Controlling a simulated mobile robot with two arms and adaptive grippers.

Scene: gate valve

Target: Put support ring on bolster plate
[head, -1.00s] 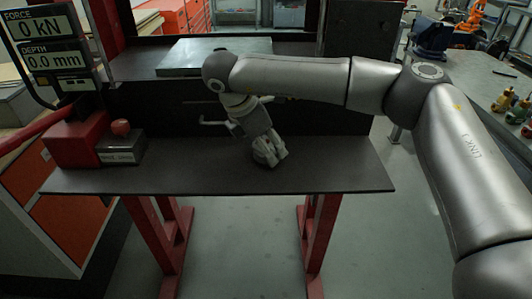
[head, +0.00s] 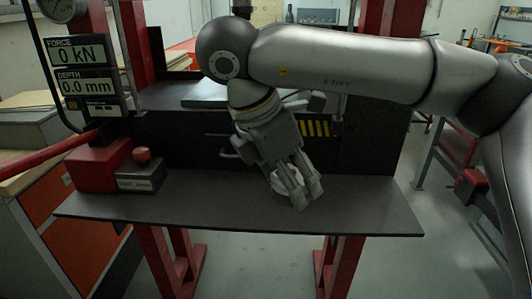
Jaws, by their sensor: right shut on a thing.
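My right gripper (head: 302,194) points down over the dark front shelf (head: 150,200) and is shut on the support ring. The ring (head: 281,184) shows only as a small pale curved part beside the fingers; the fingers hide most of it. I cannot tell whether it touches the shelf. The bolster plate (head: 203,103) is a flat grey-green slab behind and above the shelf. My right arm covers much of it. My left gripper is not in view.
A red box with a grey labelled switch block (head: 139,180) and red knob (head: 142,154) stands on the shelf's left end. A force and depth display (head: 82,68) is at left. Red press posts (head: 374,50) flank the plate. The shelf's right part is clear.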

